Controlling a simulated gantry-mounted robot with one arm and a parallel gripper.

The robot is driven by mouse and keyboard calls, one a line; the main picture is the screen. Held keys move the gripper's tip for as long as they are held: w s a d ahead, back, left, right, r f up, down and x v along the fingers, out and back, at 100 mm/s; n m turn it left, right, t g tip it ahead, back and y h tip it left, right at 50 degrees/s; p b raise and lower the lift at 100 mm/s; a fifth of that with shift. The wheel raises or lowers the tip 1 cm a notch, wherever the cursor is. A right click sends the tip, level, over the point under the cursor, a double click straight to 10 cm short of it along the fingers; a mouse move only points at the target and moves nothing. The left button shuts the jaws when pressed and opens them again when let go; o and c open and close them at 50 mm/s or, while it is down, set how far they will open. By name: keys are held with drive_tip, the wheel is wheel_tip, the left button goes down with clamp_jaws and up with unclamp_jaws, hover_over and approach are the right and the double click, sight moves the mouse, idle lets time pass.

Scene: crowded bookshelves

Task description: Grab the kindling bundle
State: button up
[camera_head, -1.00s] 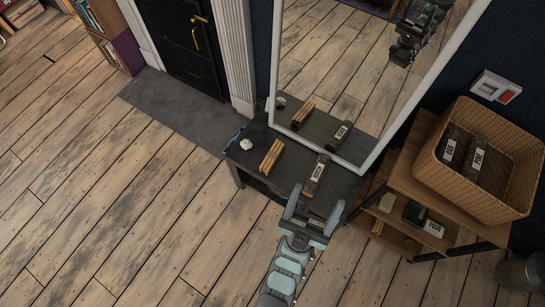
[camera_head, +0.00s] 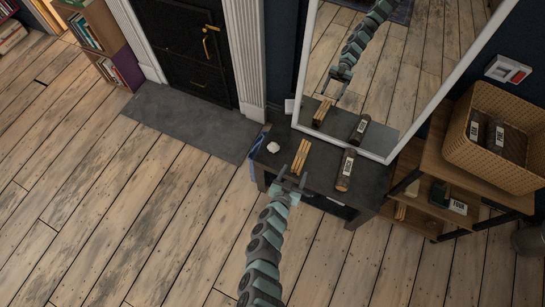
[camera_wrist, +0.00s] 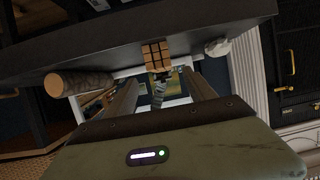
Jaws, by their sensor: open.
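The kindling bundle (camera_head: 301,157), a few pale sticks side by side, lies on the dark low table (camera_head: 325,152) between a white lump and a labelled log. In the wrist view the bundle (camera_wrist: 156,52) shows end-on, just beyond and between my fingers. My gripper (camera_head: 292,177) is open and empty at the table's front edge, close to the bundle's near end. In the wrist view its fingers (camera_wrist: 162,82) are spread, and I see no contact with the bundle.
The labelled log (camera_head: 346,170) lies right of the bundle, the white lump (camera_head: 273,147) left. A white-framed mirror (camera_head: 388,85) stands behind the table. A wooden shelf (camera_head: 445,160) with a wicker basket (camera_head: 500,150) stands at right. The floor at left is clear.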

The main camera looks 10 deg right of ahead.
sight(298, 164)
drive_tip(key=shift+w+f, duration=0.1)
drive_tip(key=shift+f, duration=0.15)
drive_tip(key=b+x, duration=0.2)
drive_tip(key=x, duration=0.3)
drive_tip(key=shift+d, duration=0.15)
drive_tip(key=b+x, duration=0.5)
drive_tip(key=shift+w, duration=0.3)
drive_tip(key=shift+r, duration=0.1)
drive_tip(key=shift+c, duration=0.2)
clamp_jaws()
